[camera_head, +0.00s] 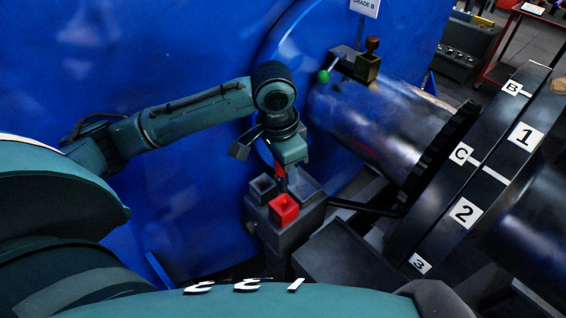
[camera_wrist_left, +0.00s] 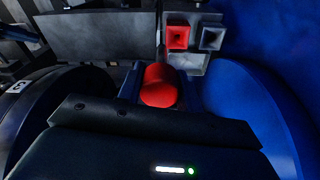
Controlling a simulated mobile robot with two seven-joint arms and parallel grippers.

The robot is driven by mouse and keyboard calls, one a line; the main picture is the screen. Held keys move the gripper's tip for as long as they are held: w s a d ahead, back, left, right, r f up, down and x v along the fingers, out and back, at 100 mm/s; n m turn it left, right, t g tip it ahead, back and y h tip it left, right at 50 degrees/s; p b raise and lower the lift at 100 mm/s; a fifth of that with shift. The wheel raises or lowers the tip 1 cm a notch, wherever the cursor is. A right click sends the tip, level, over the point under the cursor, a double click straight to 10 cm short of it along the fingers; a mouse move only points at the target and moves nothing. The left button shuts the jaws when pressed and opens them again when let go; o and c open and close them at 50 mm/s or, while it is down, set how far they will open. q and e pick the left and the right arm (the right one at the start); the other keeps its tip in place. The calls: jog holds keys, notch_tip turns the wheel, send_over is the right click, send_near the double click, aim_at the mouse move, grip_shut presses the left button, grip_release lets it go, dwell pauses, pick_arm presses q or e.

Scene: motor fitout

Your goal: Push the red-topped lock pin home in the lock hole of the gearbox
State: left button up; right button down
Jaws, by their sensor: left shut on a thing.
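My left gripper (camera_head: 283,162) is shut on the red-topped lock pin (camera_wrist_left: 160,85). In the left wrist view the pin's rounded red top sits between the fingers. In the head view a sliver of red (camera_head: 279,171) shows under the gripper, just above a grey block with square sockets; I cannot tell whether the pin touches the block. A large grey cylindrical casing (camera_head: 370,125), possibly the gearbox, lies to the right, apart from the gripper. No lock hole can be made out. My right gripper is not in view.
The block carries a red square socket (camera_head: 284,208) and a dark square socket (camera_head: 263,188). On the casing are a green-ball lever (camera_head: 323,76) and a brown knob (camera_head: 372,43). A dark ring with labels (camera_head: 440,215) stands right. A blue wall (camera_head: 200,50) is behind.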

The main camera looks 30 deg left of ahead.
pick_arm(q)
jog(key=w+a+f+m+g, duration=0.1)
jog(key=w+f+m, duration=0.3)
jog(key=m, duration=0.7)
jog(key=shift+w+a+f+h, duration=0.15)
jog(key=shift+a+f+h, duration=0.15)
jog(key=shift+a+f, duration=0.45)
jog(key=shift+f, duration=0.15)
notch_tip(320, 180, down, 6)
jog(key=shift+r+b, duration=0.2)
jog(key=shift+b, duration=0.9)
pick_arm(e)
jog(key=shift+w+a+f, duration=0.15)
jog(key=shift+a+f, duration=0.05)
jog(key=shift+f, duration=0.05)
pick_arm(q)
jog(key=shift+r+p, duration=0.1)
jog(key=shift+p, duration=0.4)
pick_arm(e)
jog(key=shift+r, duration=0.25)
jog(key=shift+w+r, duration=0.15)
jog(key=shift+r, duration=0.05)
